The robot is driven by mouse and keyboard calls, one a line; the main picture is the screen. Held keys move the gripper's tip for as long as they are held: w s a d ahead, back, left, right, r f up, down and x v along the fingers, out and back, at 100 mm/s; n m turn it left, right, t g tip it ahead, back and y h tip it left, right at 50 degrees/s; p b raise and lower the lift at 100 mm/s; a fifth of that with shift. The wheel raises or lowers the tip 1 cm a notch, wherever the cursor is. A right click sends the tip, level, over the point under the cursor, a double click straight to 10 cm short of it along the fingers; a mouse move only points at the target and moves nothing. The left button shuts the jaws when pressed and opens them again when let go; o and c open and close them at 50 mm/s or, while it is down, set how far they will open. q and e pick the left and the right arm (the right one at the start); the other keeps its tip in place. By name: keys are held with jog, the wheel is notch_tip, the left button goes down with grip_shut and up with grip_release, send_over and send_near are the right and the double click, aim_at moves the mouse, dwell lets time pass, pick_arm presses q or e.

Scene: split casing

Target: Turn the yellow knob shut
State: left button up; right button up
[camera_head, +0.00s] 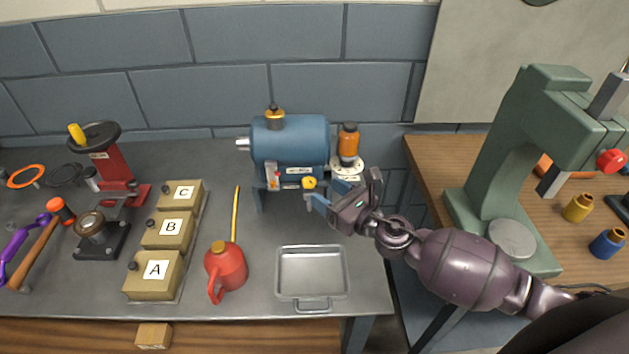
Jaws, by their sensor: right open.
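The small yellow knob (309,183) sits low on the front right of the blue cylindrical casing (291,141), on the grey bench. My right gripper (328,192) reaches in from the right, just right of and slightly below the knob. It is open, with its blue fingers close to the knob. I cannot tell whether they touch it. The gripper hides part of the casing's lower right side. My left gripper is not in view.
An orange bottle (348,142) stands right of the casing. A metal tray (312,301) and a red oil can (225,268) lie in front. Boxes marked A, B and C (180,193) stand left. A green press (494,180) stands on the right wooden bench.

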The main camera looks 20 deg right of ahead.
aim_at(311, 185)
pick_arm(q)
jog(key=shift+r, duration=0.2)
pick_arm(e)
jog(key=shift+x, duration=2.25)
jog(key=c, duration=0.9)
jog(key=shift+s+a+r+m+t+h+p, duration=0.1)
jog(key=shift+m+t+h+p, duration=0.35)
jog(key=shift+h+p, duration=0.4)
jog(key=shift+c, duration=0.2)
jog(key=shift+a+m+h+p, duration=0.1)
jog(key=shift+m+h+p, duration=0.2)
jog(key=shift+p, duration=0.2)
jog(key=shift+m+t+h, duration=0.25)
jog(key=shift+m+h, duration=0.2)
jog(key=shift+a+m+t+h+p, duration=0.15)
jog(key=shift+m+t+h+p, duration=0.2)
jog(key=shift+m+h, duration=0.5)
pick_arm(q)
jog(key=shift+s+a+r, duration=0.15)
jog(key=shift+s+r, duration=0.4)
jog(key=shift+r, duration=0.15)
pick_arm(e)
jog(key=shift+a+m+h, duration=0.15)
jog(key=shift+m+h, duration=0.8)
jog(key=shift+h, duration=1.4)
